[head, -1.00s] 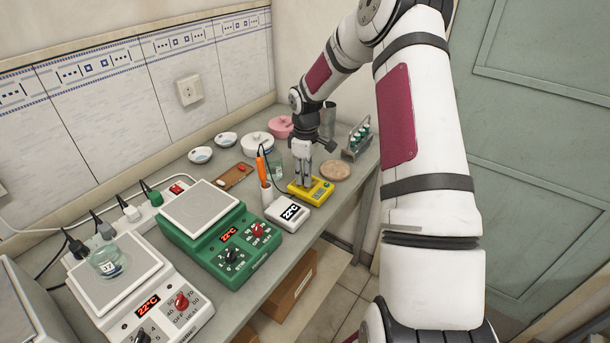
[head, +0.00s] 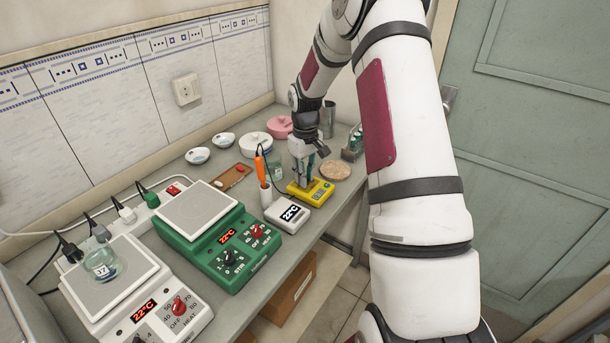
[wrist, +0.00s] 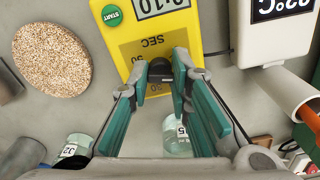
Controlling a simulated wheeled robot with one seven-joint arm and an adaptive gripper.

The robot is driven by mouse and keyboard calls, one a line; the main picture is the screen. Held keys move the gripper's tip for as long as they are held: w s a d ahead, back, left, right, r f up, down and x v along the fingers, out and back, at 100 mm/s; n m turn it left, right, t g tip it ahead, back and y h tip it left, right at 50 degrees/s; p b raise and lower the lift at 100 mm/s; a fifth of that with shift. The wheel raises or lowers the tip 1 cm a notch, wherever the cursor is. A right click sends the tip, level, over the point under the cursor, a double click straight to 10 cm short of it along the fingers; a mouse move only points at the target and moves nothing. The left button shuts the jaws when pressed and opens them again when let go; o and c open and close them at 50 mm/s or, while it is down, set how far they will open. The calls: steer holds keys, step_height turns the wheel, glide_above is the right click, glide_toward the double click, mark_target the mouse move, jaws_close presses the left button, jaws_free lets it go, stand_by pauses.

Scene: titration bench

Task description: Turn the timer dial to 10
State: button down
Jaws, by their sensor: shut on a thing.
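The yellow timer (head: 318,193) lies flat on the bench and also shows in the wrist view (wrist: 135,40). It has a green START button (wrist: 112,15), a SEC scale and a display (wrist: 162,6) that is upside down and cut off by the top edge. Its dark dial (wrist: 160,68) is between my fingertips. My gripper (head: 304,184) points down over the timer and is shut on the dial. The fingers hide part of the scale, so I cannot read the dial's setting.
A round cork-like mat (head: 335,170) lies on the other side. A small glass vessel (wrist: 178,138) stands near my fingers. A green stirrer hotplate (head: 212,235) is at left.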

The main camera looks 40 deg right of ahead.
steer(key=c, duration=1.5)
jaws_free()
steer(key=shift+o, duration=0.2)
steer(key=shift+r, duration=0.1)
step_height(320, 180, up, 12)
steer(key=s+a+r+t+h, duration=0.1)
steer(key=s+a+r+t, duration=0.1)
steer(key=s+a+r, duration=1.15)
steer(key=s+a+t, duration=0.1)
steer(key=s+a, duration=0.3)
steer(key=s, duration=0.4)
steer(key=s+a+r+m+t+y, duration=0.1)
steer(key=s+a, duration=0.3)
steer(key=s, duration=0.4)
steer(key=shift+t, duration=0.5)
